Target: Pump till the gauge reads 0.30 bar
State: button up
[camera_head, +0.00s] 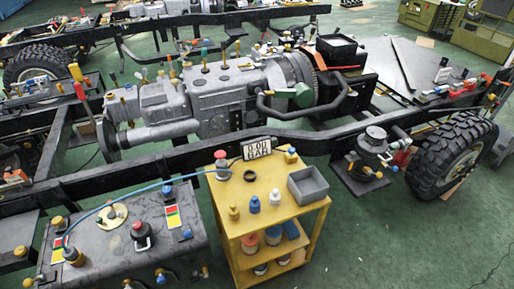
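A gauge display (257,148) stands at the back edge of a yellow cart and appears to read 0.00 BAR. Beside it on the left is a small grey device with a red top (221,160), possibly the pump; I cannot tell for sure. A thin blue hose (140,191) runs left from near this device to a brass-coloured fitting (73,256) on a dark grey tank (110,270). My gripper is not in view.
The yellow cart (285,219) carries a grey bin (308,185), a black ring (250,176) and small bottles (254,204). Cans fill its lower shelves. A chassis rail (215,153) runs close behind. A wheel (452,155) stands right. Green floor (380,235) is open at right front.

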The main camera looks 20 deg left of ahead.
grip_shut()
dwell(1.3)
